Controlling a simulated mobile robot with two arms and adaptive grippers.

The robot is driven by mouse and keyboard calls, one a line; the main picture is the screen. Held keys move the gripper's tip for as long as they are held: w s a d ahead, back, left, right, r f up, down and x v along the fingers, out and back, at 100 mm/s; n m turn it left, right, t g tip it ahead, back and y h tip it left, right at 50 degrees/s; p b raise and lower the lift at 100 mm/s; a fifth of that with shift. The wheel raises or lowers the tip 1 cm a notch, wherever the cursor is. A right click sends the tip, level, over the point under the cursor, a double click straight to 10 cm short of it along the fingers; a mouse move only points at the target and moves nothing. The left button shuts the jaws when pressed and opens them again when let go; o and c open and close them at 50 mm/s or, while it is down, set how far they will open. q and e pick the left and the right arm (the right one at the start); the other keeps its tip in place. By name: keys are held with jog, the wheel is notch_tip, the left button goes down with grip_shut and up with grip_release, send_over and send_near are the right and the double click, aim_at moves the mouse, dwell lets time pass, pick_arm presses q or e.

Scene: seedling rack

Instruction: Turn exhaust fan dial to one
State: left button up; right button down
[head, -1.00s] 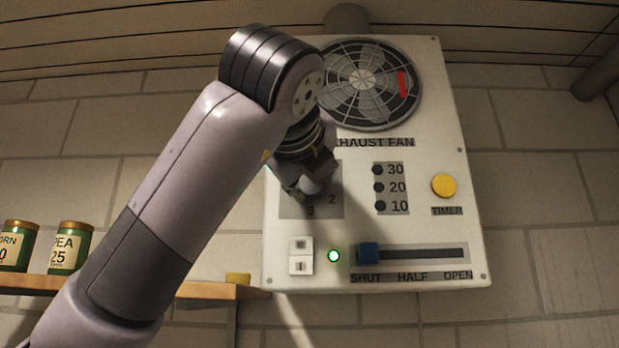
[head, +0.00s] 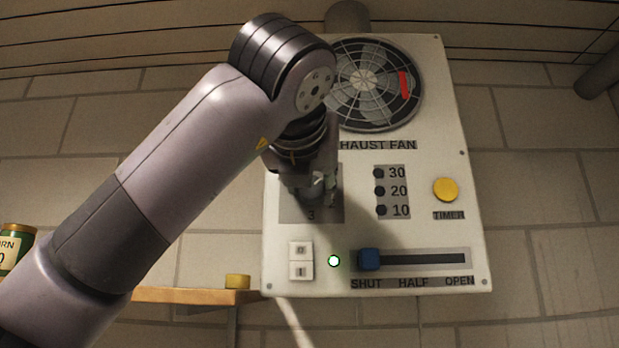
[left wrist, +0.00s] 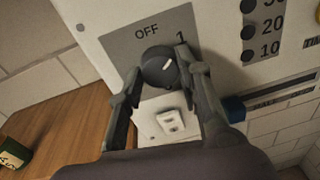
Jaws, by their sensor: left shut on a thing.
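My right gripper is not in view.
The white panel (head: 440,235) also carries the fan (head: 372,85), a yellow timer button (head: 445,189), a blue slider (head: 369,259) at SHUT, a rocker switch (head: 301,260) and a lit green lamp (head: 334,261). A wooden shelf (head: 190,296) is at the lower left.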

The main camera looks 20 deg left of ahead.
pick_arm(q)
jog(key=shift+m, duration=0.7)
jog(key=o, duration=1.2)
jog(key=shift+c, duration=0.2)
jog(key=v, duration=1.2)
jog(key=shift+d, duration=0.2)
